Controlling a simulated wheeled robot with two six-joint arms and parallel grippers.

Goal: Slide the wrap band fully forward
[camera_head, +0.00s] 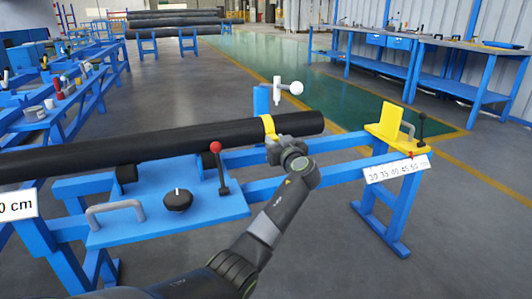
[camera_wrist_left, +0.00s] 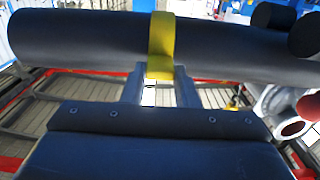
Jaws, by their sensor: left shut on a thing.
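The yellow wrap band (camera_head: 268,128) is around the long black pipe (camera_head: 180,139), a little short of the pipe's right end. In the left wrist view the band (camera_wrist_left: 161,40) crosses the pipe (camera_wrist_left: 80,40), and its lower tab hangs at the fingers. My left gripper (camera_head: 270,142) is at the near side of the pipe, shut on the band's tab; its two fingers (camera_wrist_left: 160,90) show on either side of the tab. The underside and far side of the band are hidden. My right gripper is not in view.
A blue stand holds the pipe, with a red-knobbed lever (camera_head: 216,148), a black knob (camera_head: 178,200) and a grey handle (camera_head: 115,208). A yellow stop bracket (camera_head: 390,126) stands at the rail's right end, above a scale label (camera_head: 396,169). A white ball fitting (camera_head: 296,88) is behind the pipe.

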